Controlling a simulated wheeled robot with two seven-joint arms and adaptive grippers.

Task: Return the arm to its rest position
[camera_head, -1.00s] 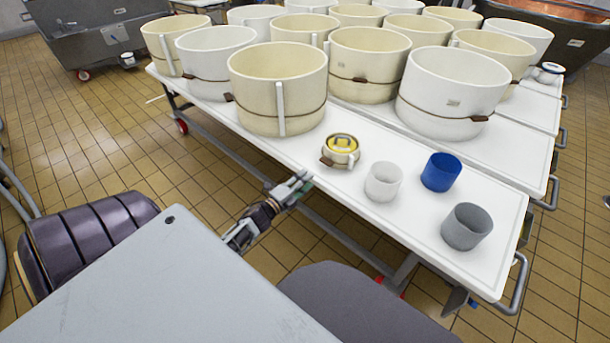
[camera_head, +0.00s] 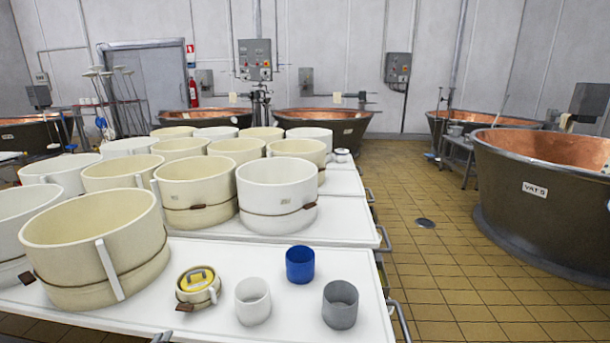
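A small grey tip (camera_head: 163,337) shows at the bottom edge of the head view, by the front edge of the white table (camera_head: 225,328). It looks like the end of my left gripper, but too little shows to tell whether it is open or shut. No arm links are visible. My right gripper is out of view.
Several large cream and white tubs (camera_head: 95,245) stand behind.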

